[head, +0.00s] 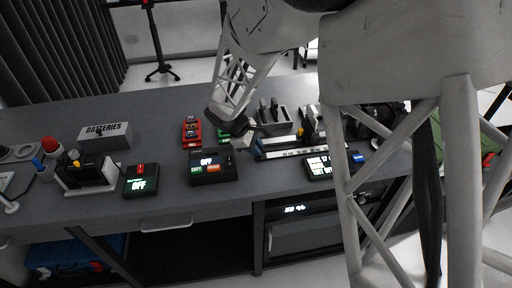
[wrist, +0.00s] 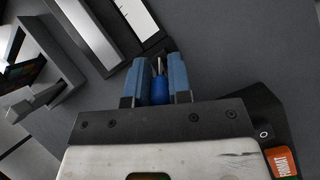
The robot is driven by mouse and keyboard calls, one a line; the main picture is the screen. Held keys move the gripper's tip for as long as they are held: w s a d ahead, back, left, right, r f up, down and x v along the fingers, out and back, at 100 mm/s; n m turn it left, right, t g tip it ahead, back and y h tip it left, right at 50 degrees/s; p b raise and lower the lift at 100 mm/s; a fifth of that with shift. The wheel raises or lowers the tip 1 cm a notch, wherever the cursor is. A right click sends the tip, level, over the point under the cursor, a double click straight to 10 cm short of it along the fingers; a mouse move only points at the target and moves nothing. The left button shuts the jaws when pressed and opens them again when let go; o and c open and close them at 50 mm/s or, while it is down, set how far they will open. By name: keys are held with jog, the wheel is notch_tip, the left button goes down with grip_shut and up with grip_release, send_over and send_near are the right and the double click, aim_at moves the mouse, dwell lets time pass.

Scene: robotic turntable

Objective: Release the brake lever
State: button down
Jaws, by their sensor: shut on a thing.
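My gripper (head: 246,125) hangs over the middle of the table, above and behind a black control box with an OFF display. In the wrist view the blue fingers of my gripper (wrist: 164,72) are shut on a small blue piece (wrist: 159,92) with a thin metal rod at its far end. I cannot tell whether this blue piece is the brake lever's handle or a loose tool. In the head view my gripper hides it. No part is clearly marked as the brake lever.
The black control box (head: 213,172) has an orange button (wrist: 282,162). Right of my gripper stand a dark holder with upright pieces (head: 274,120) and a pale rail (head: 290,152). A small display unit (head: 320,168) sits near the front edge. A grey batteries box (head: 105,136) stands at left.

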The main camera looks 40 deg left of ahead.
jog(key=shift+a+r, duration=0.1)
jog(key=shift+a, duration=0.05)
jog(key=c, duration=1.1)
grip_release()
jog(key=shift+o, duration=0.2)
jog(key=v, duration=0.7)
jog(key=shift+s+r, duration=0.25)
jog(key=shift+r, duration=0.05)
jog(key=shift+a, duration=0.1)
